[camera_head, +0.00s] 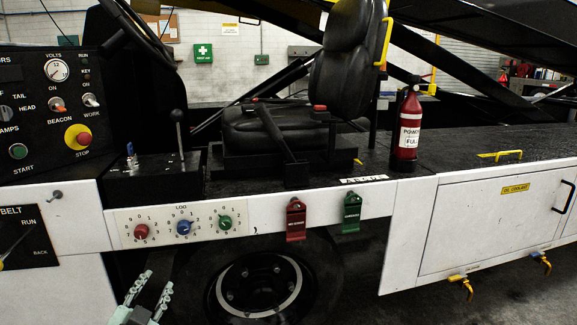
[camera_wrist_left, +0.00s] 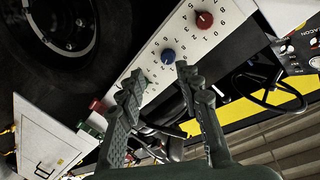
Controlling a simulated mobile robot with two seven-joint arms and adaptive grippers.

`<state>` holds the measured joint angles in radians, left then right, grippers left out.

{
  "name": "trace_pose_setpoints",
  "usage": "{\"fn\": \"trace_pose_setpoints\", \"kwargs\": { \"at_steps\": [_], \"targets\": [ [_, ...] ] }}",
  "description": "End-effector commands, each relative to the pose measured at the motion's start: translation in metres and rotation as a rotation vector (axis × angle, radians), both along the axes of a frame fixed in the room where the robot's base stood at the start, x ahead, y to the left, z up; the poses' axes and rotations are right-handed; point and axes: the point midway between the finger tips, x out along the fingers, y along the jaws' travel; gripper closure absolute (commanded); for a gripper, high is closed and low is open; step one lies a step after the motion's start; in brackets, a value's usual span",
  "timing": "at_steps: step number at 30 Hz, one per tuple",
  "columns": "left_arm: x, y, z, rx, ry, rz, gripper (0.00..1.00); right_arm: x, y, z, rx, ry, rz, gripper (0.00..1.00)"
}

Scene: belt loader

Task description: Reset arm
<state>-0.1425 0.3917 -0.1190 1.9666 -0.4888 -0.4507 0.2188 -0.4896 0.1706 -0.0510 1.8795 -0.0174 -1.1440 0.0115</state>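My left gripper (camera_head: 156,282) is at the lower left of the head view, in front of the wheel and below the dial panel (camera_head: 185,227). In the left wrist view its two fingers (camera_wrist_left: 160,82) stand apart with nothing between them, so it is open and empty. The panel with red, blue and green dials also shows beyond the fingertips in the wrist view (camera_wrist_left: 188,35); the green dial is partly hidden there. My left gripper appears apart from the panel. My right gripper is in neither view.
A black tyre (camera_head: 260,285) sits under the panel. Red (camera_head: 296,219) and green (camera_head: 351,213) tags hang right of the dials. A control console (camera_head: 50,115) stands at left, a black seat (camera_head: 300,115) behind, and a red extinguisher (camera_head: 408,125) at right. Yellow-handled valves (camera_head: 462,283) stick out low at right.

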Motion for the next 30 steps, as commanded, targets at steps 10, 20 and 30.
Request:
{"fn": "trace_pose_setpoints", "kwargs": {
  "at_steps": [10, 20, 30],
  "targets": [
    [-0.147, 0.013, -0.223, -0.232, 0.675, 0.263, 0.65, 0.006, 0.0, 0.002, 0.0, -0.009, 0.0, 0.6],
    [-0.276, -0.017, -0.309, -0.351, 1.091, 0.341, 0.65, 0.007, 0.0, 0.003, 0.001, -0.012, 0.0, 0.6],
    [-0.287, -0.02, -0.314, -0.36, 1.125, 0.345, 0.65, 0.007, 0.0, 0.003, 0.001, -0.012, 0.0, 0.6]
  ]
}}
